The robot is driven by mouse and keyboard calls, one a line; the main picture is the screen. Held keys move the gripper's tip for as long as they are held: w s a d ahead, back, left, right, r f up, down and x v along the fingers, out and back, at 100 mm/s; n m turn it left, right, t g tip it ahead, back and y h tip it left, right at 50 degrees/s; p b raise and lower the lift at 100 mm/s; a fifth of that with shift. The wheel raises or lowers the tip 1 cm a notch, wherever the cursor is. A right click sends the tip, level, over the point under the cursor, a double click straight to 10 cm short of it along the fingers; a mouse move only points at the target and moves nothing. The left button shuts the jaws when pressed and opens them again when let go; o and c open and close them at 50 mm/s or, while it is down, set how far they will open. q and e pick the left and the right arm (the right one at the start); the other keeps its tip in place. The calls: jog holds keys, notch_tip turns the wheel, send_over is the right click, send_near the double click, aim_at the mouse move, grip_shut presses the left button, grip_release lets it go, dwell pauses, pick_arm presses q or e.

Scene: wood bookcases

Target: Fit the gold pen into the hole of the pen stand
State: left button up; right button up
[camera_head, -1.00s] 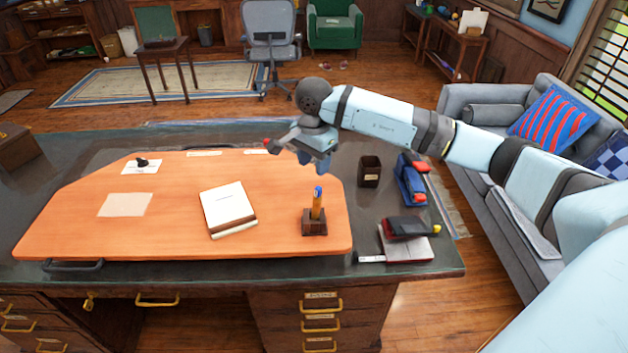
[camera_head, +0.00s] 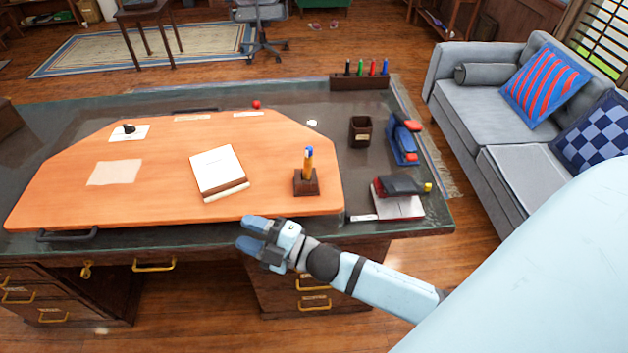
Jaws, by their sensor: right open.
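The gold pen (camera_head: 308,164) with a blue top end stands upright in the dark wooden pen stand (camera_head: 306,187). The stand sits near the right edge of the orange desk mat. The pen's lower end is hidden inside the stand. My right gripper (camera_head: 245,233) is open and empty at the desk's front edge. It is to the left and in front of the stand, apart from it. My left gripper is not in view.
White books (camera_head: 218,170) lie left of the stand. A rack of pens (camera_head: 360,82) stands at the back.

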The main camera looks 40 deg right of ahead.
jog(key=s+d+f+m+g+h, duration=0.2)
jog(key=s+f+m+h, duration=0.2)
jog(key=s+f+m, duration=0.3)
jog(key=s+d+f+m+g+h, duration=0.3)
jog(key=s+f+m+h, duration=0.1)
jog(key=s+f+m, duration=0.3)
notch_tip(320, 180, down, 2)
jog(key=shift+s+d+f+m, duration=0.15)
jog(key=shift+s+m, duration=0.05)
jog(key=shift+m, duration=1)
jog(key=shift+h, duration=0.3)
notch_tip(320, 180, up, 5)
jog(key=p, duration=0.5)
jog(key=shift+d, duration=0.15)
